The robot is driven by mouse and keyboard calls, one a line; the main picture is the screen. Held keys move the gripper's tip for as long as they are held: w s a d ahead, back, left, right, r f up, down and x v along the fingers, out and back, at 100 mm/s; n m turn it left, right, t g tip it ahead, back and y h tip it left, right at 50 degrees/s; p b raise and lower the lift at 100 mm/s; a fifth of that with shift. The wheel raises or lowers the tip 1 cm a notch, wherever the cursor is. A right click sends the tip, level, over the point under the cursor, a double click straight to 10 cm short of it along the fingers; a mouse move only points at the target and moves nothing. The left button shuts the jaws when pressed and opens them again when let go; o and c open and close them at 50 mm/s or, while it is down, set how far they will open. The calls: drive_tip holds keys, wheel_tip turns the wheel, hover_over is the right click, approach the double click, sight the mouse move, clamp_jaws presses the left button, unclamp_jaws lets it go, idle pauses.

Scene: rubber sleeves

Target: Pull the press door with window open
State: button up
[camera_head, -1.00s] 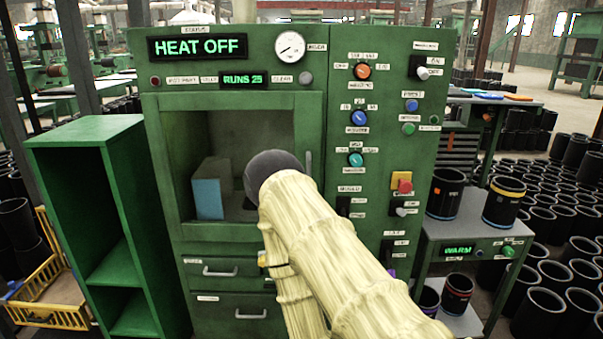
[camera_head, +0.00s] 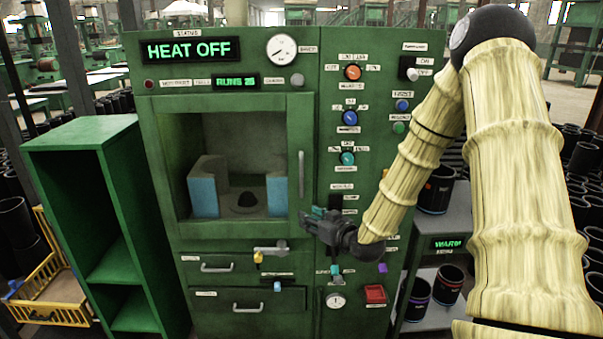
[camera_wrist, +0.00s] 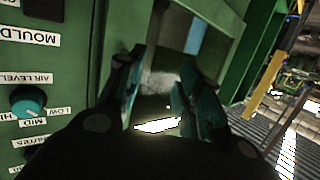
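The press door (camera_head: 240,103) is a green frame around a large window, and it looks shut. Its upright grey handle (camera_head: 301,172) is on the right side of the frame. My gripper (camera_head: 308,219) is just below the handle at the door's lower right corner, with its fingers pointing left. In the wrist view my gripper (camera_wrist: 160,90) has its two dark fingers with teal pads spread apart, and nothing is clearly held between them. Through the window, blue-sided blocks (camera_head: 204,190) and a dark round piece show inside. I cannot tell whether a finger touches the door.
The control panel (camera_head: 385,140) with knobs is right of the door, partly behind my arm. Drawers (camera_head: 240,300) and a small lever (camera_head: 270,249) are below. An open green shelf (camera_head: 85,150) stands left. A warming stand (camera_head: 450,222) with black sleeves is right.

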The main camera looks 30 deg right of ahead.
drive_tip(key=t, duration=0.2)
approach(303, 176)
drive_tip(key=f, duration=0.1)
drive_tip(key=shift+w+a+r+p, duration=0.15)
drive_tip(key=shift+w+p, duration=0.45)
drive_tip(key=shift+w, duration=1.2)
drive_tip(key=shift+w+r+p, duration=0.1)
drive_tip(key=shift+w+p, duration=0.45)
drive_tip(key=shift+w, duration=1.25)
drive_tip(key=shift+w+a+r+p, duration=0.15)
drive_tip(key=shift+w+p, duration=0.45)
drive_tip(key=shift+w, duration=1.2)
clamp_jaws()
